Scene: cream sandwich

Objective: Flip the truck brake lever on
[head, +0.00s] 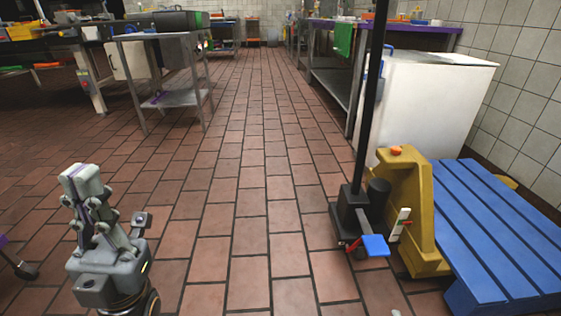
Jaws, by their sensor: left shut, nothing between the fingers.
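A yellow pallet truck (415,215) stands at the right, with a tall black handle (368,110) rising from its dark base. Low on its near side is a flat blue pedal-like piece (374,245), with a small red piece (352,246) left of it. I cannot tell which of these is the brake lever, or its setting. My left gripper (82,172) is at the lower left, pointing up, shut and empty, well apart from the truck. My right gripper is not recognisable in view.
A blue slatted pallet (490,225) lies right of the truck, and a white cabinet (425,100) stands behind it. Metal tables line both sides, including a small steel table (165,100) at left. The tiled floor (245,180) between is clear.

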